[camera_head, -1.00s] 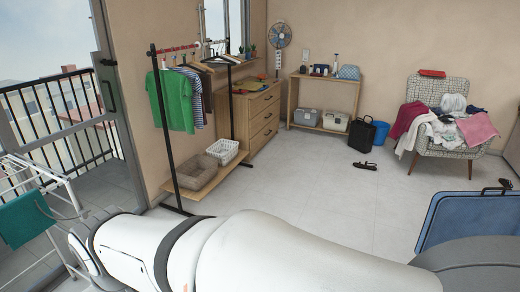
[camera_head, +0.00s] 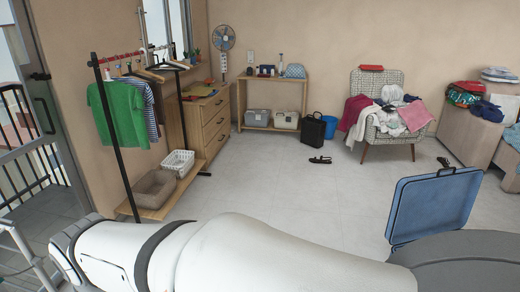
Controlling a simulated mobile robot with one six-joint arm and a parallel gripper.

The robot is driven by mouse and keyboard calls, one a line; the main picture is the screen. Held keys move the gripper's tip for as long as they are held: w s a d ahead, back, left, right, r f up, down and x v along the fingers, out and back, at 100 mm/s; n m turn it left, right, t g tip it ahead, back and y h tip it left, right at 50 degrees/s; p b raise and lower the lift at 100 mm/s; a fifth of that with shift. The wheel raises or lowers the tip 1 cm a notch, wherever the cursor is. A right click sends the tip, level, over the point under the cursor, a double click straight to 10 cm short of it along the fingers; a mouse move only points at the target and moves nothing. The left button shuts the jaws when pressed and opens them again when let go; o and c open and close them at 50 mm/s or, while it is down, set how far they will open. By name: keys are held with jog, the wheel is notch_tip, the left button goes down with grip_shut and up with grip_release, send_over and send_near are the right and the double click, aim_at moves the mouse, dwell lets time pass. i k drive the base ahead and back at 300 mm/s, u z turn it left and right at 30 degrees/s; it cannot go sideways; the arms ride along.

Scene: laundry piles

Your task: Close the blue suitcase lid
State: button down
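The blue suitcase lid (camera_head: 433,207) stands raised at the right of the head view, its blue face toward me. A dark handle (camera_head: 445,166) sticks up at its top edge. The suitcase's lower part is hidden behind my own arm, which spans the bottom of the picture. My gripper is not in view, so I cannot see where it is relative to the lid.
Open tiled floor (camera_head: 270,180) lies beyond my arm. A clothes rack (camera_head: 118,145) stands at the left. A patterned armchair (camera_head: 379,140) piled with clothes stands at the back, with dark sandals (camera_head: 320,160) on the floor nearby. A bed or sofa edge shows at the far right.

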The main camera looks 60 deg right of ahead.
aim_at(424, 206)
jog(key=z, duration=2.2)
jog(key=i, duration=2.4)
jog(key=z, duration=2)
jog(key=i, duration=1.05)
jog(key=u, duration=0.05)
